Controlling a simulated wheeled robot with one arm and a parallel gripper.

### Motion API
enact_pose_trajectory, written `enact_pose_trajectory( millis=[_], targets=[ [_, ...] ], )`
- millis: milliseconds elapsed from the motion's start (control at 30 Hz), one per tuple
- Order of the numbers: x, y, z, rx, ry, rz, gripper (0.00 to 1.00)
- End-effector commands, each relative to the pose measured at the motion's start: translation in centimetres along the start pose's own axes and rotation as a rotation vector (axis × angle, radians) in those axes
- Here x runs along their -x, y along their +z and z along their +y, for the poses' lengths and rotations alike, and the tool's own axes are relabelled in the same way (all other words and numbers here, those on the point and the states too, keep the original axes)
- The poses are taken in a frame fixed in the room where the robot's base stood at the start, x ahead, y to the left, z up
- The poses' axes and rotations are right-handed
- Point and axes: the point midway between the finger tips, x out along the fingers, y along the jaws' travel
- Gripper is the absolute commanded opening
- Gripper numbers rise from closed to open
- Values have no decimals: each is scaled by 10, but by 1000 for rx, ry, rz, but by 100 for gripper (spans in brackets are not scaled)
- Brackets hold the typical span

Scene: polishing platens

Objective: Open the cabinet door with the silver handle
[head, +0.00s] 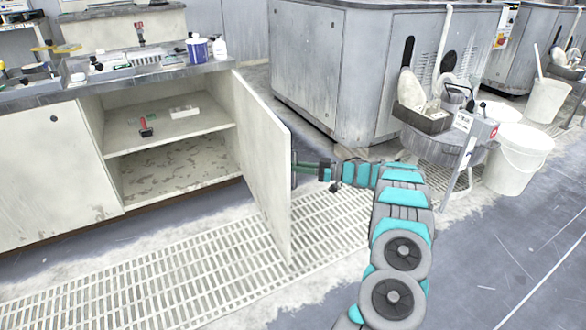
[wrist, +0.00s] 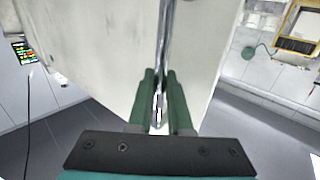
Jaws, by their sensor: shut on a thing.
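The cabinet door (head: 262,160) is a pale, worn panel that stands swung wide open from the cabinet (head: 50,180). My gripper (head: 300,171) is at the door's outer face, on its right side in the head view. In the wrist view, the green fingers of my gripper (wrist: 159,100) are shut on the silver handle (wrist: 160,105), a narrow metal bar between them. The door face (wrist: 205,55) fills much of the wrist view behind the fingers. In the head view the handle is hidden by the fingers and the door edge.
The open cabinet has a shelf (head: 165,132) with a red-handled tool (head: 146,127) and a small white block (head: 184,112). The worktop above holds bottles and trays. A large grey machine (head: 330,75) stands behind the door. White buckets (head: 517,160) stand at right. Floor grating (head: 190,265) lies clear in front.

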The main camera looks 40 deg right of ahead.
Motion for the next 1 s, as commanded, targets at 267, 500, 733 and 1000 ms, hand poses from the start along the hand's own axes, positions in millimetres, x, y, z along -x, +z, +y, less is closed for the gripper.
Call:
enact_pose_trajectory(
  millis=[267,500,733,1000],
  targets=[
    [1,2,-1,-2,-1,-2,21],
    [1,1,0,0,0,-1,47],
    [0,0,0,0,0,-1,47],
    [26,1,0,2,2,-1,47]
  ],
)
